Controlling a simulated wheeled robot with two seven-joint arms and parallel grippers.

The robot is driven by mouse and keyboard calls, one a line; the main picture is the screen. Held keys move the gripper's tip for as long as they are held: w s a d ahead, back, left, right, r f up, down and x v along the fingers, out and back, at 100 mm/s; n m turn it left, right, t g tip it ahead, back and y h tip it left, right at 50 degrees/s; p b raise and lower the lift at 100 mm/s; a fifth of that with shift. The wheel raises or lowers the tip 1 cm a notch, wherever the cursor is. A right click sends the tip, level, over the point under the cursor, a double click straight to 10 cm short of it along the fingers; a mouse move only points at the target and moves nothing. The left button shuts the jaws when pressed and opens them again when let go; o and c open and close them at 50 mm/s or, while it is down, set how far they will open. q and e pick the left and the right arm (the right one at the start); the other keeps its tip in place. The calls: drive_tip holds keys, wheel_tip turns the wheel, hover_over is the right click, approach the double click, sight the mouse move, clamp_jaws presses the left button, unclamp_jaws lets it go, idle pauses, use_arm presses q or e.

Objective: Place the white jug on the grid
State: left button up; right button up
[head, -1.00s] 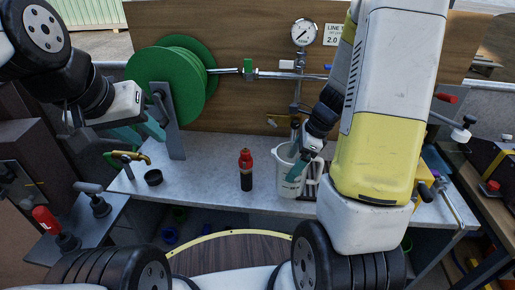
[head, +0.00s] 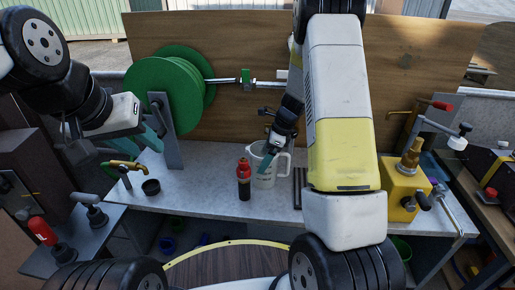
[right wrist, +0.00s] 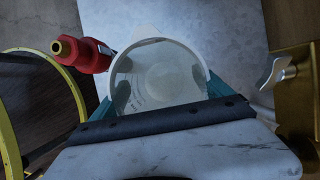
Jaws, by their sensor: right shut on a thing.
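The white jug (head: 270,172) is behind and right of the red bottle in the head view, with its handle to the right. My right gripper (head: 265,158) is shut on its wall. In the right wrist view the jug's round mouth (right wrist: 157,72) sits between the teal fingers of the right gripper (right wrist: 160,100). I cannot tell whether its base touches the bench. My left gripper (head: 153,131) is open and empty near the green reel.
The red bottle (head: 243,182) stands close to the jug; it also shows in the right wrist view (right wrist: 86,54). A black ring (head: 151,187) and a yellow-handled tap (head: 125,167) are at left. A yellow valve block (head: 402,186) stands at right. The grey bench (head: 205,185) is clear left of the bottle.

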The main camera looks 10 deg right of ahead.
drive_tip(key=shift+f, duration=0.25)
drive_tip(key=o, duration=1.8)
drive_tip(key=shift+f, duration=0.1)
